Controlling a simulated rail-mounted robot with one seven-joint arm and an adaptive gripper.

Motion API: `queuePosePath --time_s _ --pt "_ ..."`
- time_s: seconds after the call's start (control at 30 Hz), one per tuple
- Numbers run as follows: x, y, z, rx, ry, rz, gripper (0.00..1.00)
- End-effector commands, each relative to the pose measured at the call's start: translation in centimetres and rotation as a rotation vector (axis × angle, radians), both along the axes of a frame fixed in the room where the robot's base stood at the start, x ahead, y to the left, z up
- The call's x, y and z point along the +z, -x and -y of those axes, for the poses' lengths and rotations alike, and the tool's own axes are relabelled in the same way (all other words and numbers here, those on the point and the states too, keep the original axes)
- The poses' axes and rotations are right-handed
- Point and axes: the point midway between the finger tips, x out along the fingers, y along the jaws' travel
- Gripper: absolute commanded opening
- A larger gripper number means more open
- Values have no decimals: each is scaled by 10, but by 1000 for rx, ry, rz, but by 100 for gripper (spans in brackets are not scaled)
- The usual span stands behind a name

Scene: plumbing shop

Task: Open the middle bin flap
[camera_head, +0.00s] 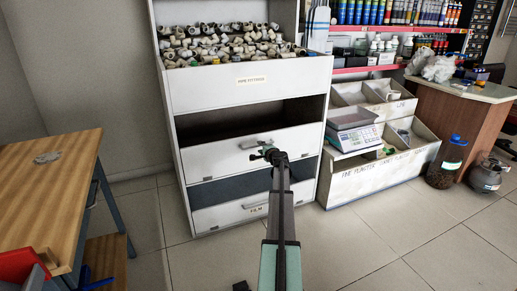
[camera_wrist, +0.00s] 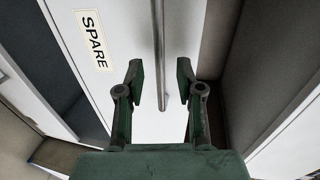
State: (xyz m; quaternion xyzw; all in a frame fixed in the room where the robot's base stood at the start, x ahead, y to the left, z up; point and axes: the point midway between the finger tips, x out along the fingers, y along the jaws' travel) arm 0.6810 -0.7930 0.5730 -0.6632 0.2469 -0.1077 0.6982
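The middle bin flap (camera_head: 225,155) is a white panel on the tall white cabinet, with a dark opening above it. Its bar handle (camera_head: 248,146) is partly hidden by my gripper (camera_head: 262,151). In the wrist view, the flap (camera_wrist: 125,45) carries a "SPARE" label (camera_wrist: 93,40). The grey handle (camera_wrist: 158,45) runs between the two dark fingers of my gripper (camera_wrist: 160,75). The fingers are open, with a visible gap on each side of the bar. How deep the bar sits between them is hard to tell.
The top bin (camera_head: 240,88) holds many pipe fittings. A lower flap (camera_head: 225,215) has its own handle. To the right stand display bins (camera_head: 375,180) with a scale (camera_head: 355,135). A wooden table (camera_head: 45,190) stands left. Tiled floor (camera_head: 370,250) lies clear in front.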

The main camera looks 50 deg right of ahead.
Motion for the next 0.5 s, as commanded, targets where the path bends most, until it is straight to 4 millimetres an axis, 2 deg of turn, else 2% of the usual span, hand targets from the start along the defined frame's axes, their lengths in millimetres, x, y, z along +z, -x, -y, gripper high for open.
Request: queuePosePath --time_s 0.03,0.2,0.5 --pt "-3 -10 6 1 0 0 37" --pt "-7 -25 15 1 -1 1 37" --pt "-8 -33 18 0 0 0 37"
